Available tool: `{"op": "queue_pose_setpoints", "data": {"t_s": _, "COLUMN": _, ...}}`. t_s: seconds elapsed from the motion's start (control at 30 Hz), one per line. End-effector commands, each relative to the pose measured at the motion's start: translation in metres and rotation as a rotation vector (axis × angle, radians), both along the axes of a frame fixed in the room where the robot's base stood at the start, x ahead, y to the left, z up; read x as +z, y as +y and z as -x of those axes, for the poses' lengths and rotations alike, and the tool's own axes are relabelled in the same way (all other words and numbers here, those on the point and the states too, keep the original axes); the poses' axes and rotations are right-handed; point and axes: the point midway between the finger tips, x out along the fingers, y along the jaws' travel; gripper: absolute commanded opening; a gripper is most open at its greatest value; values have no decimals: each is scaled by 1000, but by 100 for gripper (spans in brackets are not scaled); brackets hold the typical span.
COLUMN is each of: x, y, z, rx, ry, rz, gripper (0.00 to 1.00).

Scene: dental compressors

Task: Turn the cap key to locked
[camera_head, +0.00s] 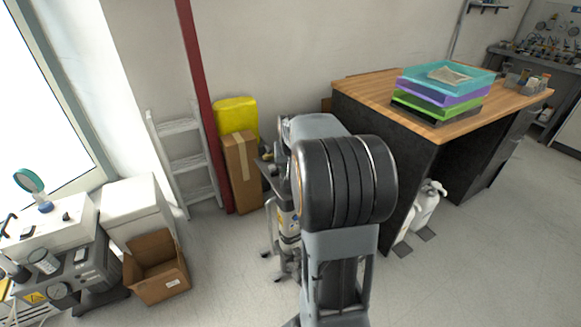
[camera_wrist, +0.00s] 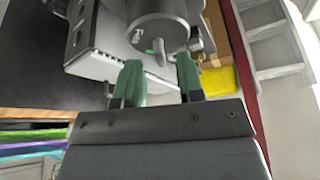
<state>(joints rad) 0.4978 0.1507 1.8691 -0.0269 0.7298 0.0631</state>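In the wrist view, a dark grey round cap or drum (camera_wrist: 158,32) with white lettering and a small green mark sits on a grey unit (camera_wrist: 88,40) at the top. I cannot make out which part is the cap key, or its setting. My gripper (camera_wrist: 160,82) has two green-padded fingers, spread apart with nothing held between them. The fingertips lie just below the drum in the picture; I cannot tell whether they touch it. In the head view my arm hides the gripper and most of the equipment behind it.
In the head view, a wooden-topped desk (camera_head: 372,88) with stacked trays (camera_head: 440,92) stands right. A cardboard box (camera_head: 243,172), yellow container (camera_head: 236,116) and ladder (camera_head: 184,165) stand behind. An open carton (camera_head: 158,280) is at left.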

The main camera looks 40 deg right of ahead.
Motion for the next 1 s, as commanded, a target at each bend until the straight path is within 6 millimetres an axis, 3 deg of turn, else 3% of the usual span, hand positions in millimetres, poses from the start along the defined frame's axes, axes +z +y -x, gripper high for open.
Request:
{"op": "queue_pose_setpoints", "data": {"t_s": 0.2, "x": 45, "y": 9, "z": 15, "rx": 0, "ry": -5, "rz": 2, "gripper": 35}}
{"op": "queue_pose_setpoints", "data": {"t_s": 0.5, "x": 93, "y": 20, "z": 32, "rx": 0, "ry": -2, "rz": 0, "gripper": 35}}
{"op": "queue_pose_setpoints", "data": {"t_s": 0.7, "x": 109, "y": 23, "z": 38, "rx": 0, "ry": -1, "rz": 1, "gripper": 35}}
{"op": "queue_pose_setpoints", "data": {"t_s": 1.0, "x": 112, "y": 24, "z": 40, "rx": 0, "ry": 0, "rz": 0, "gripper": 35}}
